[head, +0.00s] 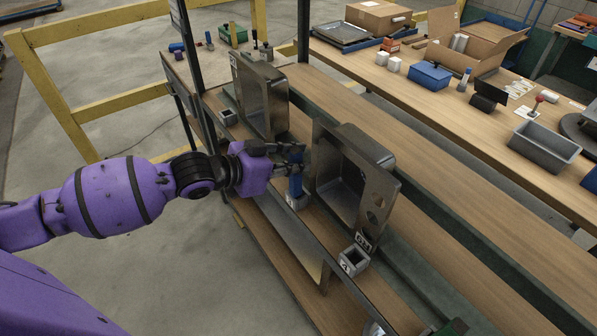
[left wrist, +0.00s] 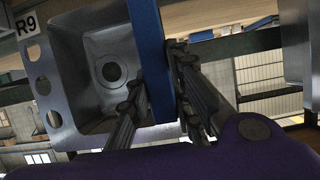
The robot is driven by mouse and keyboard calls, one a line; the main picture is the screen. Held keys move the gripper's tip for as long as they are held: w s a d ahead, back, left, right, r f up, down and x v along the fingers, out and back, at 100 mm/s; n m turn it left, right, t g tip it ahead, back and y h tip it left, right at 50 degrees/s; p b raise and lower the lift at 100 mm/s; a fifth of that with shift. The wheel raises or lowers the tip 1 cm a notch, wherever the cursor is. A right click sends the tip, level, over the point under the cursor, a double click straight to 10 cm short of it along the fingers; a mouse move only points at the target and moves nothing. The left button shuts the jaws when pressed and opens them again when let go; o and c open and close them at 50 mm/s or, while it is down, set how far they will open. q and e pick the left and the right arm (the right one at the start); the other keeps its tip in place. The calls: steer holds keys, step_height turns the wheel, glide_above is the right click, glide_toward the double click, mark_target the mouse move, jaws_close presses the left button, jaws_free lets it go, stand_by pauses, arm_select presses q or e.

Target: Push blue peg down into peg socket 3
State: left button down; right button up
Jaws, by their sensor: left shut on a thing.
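The blue peg (head: 296,187) stands roughly upright on the lower wooden shelf, its lower end at a small grey socket (head: 299,203). I cannot tell how deep the peg sits in it, and the number on this socket is too small to read. My left gripper (head: 292,158) is shut on the upper part of the peg. In the left wrist view the blue peg (left wrist: 150,62) runs between the two fingers (left wrist: 158,105). My right gripper is not in view.
A metal sink (head: 345,185) stands tilted just right of the peg; another sink (head: 262,98) stands farther back. A socket marked 4 (head: 355,259) sits nearer the camera, and another socket (head: 228,117) sits farther back. A long bench (head: 450,115) with boxes runs along the right.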

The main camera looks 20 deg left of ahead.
mark_target(290, 175)
arm_select(q)
steer(key=f, duration=0.2)
steer(key=w+f, duration=0.1)
steer(key=f, duration=0.1)
steer(key=shift+d, duration=0.15)
steer(key=shift+s, duration=0.1)
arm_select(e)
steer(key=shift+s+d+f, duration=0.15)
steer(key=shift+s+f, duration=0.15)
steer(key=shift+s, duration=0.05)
arm_select(q)
steer(key=shift+f, duration=0.2)
steer(key=c, duration=1.6)
jaws_free()
steer(key=shift+r, duration=0.1)
